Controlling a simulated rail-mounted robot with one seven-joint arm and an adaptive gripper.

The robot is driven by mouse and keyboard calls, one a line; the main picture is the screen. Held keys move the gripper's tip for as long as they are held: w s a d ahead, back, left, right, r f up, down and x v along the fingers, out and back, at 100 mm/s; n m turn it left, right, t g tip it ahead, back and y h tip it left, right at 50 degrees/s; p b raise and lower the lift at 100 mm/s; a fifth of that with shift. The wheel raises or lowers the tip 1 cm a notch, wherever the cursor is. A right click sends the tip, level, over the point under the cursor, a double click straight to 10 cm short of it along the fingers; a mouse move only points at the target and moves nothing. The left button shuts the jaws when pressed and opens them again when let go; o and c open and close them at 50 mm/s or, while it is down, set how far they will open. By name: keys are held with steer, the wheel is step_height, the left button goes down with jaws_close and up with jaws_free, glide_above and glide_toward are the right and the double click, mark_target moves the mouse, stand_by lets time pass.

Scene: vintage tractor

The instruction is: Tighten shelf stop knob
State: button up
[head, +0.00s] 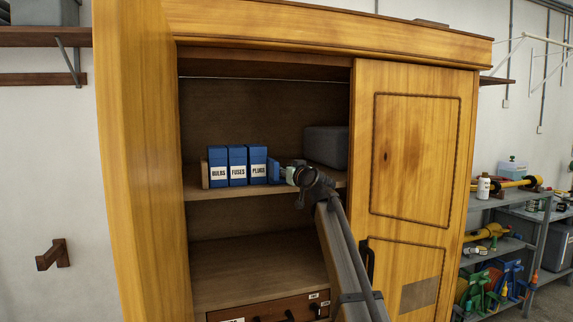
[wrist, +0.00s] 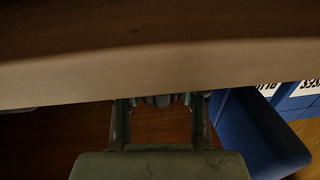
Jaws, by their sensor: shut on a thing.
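A blue shelf stop (head: 273,171) stands on the upper shelf of the wooden cabinet, at the right end of a row of blue boxes. In the wrist view the blue stop (wrist: 258,138) fills the lower right. My gripper (head: 291,174) reaches in from the front right and is just right of the stop. In the wrist view my gripper (wrist: 160,103) has its two fingers on either side of a small grey round knob (wrist: 160,100) and is shut on it. The knob is mostly hidden by the gripper and a pale board edge. Its thread cannot be seen.
Blue boxes (head: 237,166) labelled bulbs, fuses and plugs stand upright on the shelf (head: 230,191). A grey bin (head: 327,147) stands behind my gripper to the right. The left cabinet door (head: 135,170) stands open; the right door (head: 415,160) is shut. A drawer lies below.

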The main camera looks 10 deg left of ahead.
steer(key=h+p, duration=0.1)
steer(key=m+t+p, duration=0.1)
steer(key=shift+r+h+p, duration=0.3)
steer(key=shift+h+p, duration=0.05)
steer(key=shift+h, duration=0.05)
steer(key=shift+m+h+p, duration=0.3)
steer(key=shift+m+p, duration=0.1)
steer(key=shift+p, duration=0.15)
steer(key=shift+f+t+h+p, duration=0.15)
steer(key=shift+t+h+p, duration=0.15)
steer(key=shift+p, duration=0.05)
steer(key=o, duration=1.2)
steer(key=shift+f, duration=0.1)
steer(key=b, duration=0.2)
steer(key=y+b, duration=0.1)
steer(key=b, duration=0.1)
steer(key=shift+w+f+n+g+y, duration=0.1)
steer(key=shift+f+n+g+y, duration=0.2)
steer(key=shift+n+g, duration=0.1)
steer(key=shift+y+b, duration=0.3)
steer(key=shift+b, duration=0.2)
